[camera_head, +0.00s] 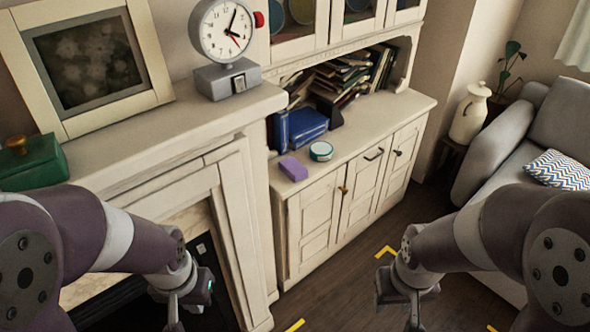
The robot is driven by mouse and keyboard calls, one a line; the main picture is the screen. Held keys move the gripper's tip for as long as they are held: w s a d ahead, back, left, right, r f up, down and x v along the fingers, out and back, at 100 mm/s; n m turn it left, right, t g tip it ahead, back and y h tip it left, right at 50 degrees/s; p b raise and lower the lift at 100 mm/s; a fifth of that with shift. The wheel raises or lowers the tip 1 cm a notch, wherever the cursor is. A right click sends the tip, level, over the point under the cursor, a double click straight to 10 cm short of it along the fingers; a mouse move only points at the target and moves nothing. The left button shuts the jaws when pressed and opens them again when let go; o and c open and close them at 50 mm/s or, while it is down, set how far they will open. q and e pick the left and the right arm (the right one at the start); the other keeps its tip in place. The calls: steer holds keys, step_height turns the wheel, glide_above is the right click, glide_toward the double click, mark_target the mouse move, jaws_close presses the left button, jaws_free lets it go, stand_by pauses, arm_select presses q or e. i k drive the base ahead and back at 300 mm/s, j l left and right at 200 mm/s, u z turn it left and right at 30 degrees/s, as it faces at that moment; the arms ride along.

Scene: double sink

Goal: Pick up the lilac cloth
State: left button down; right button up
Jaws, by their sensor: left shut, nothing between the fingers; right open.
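A small lilac block-shaped item (293,168) lies on the left end of the cream cabinet's top (350,147). It could be the folded lilac cloth, but I cannot tell its material. My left gripper (175,318) is at the bottom edge of the view, in front of the fireplace, shut and empty. My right gripper (414,318) is at the bottom edge over the dark floor, open and empty. Both grippers are well apart from the lilac item, and their fingertips are partly cut off.
A round teal-and-white tin (321,151) stands just right of the lilac item. Blue books (306,126) are behind it. The fireplace mantel (150,135) with a clock (223,45) rises at the left. A grey sofa (505,150) is at the right.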

mark_target(290, 166)
steer(key=i+l, duration=0.45)
steer(key=i+l+u, duration=0.1)
steer(key=i+l, duration=0.3)
steer(key=l, duration=0.2)
steer(key=i+l+u, duration=0.1)
steer(key=i+l, duration=0.3)
steer(key=l, duration=0.2)
steer(key=i+u, duration=0.1)
steer(key=i, duration=0.9)
